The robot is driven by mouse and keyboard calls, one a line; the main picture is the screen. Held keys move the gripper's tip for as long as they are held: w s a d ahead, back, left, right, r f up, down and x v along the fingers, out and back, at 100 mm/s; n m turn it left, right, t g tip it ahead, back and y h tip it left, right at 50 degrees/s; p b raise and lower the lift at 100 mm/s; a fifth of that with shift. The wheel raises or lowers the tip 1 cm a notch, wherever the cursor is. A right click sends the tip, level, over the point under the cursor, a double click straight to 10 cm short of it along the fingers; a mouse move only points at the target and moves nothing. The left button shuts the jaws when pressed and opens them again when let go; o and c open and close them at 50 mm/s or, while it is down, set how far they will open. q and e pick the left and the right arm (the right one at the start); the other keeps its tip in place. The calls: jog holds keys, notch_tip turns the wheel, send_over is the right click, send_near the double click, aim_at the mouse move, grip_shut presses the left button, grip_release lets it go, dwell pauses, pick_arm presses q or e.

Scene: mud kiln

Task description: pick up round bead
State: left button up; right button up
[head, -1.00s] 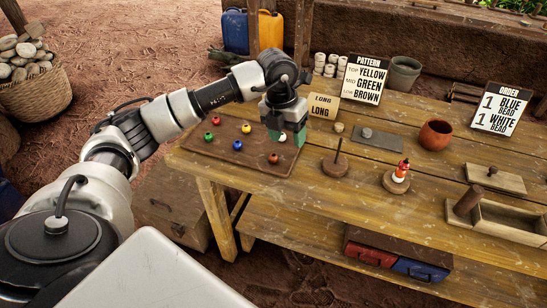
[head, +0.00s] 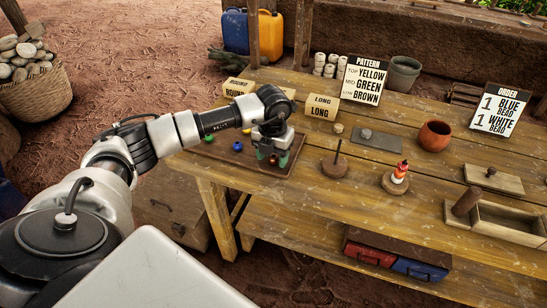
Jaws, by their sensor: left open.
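My left gripper (head: 273,159) is open and points down at the right part of the brown bead mat (head: 222,158). Its green-tipped fingers stand on either side of the brown bead (head: 273,161), which is partly hidden between them. I cannot tell whether they touch it. A green bead (head: 208,137) and a blue bead (head: 237,146) lie on the mat to the left. A yellow bead (head: 246,131) is partly covered by my arm. The red bead is hidden behind my arm. My right gripper is not in view.
A "ROUND" block (head: 238,88) and a "LONG" block (head: 321,107) stand behind the mat. A peg on a round base (head: 335,168) is to the right, then a stand with red and white beads (head: 396,180). A clay pot (head: 435,135) and trays stand further right.

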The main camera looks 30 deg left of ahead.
pick_arm(q)
jog(key=shift+f, duration=0.25)
jog(key=c, duration=0.9)
jog(key=shift+c, duration=0.2)
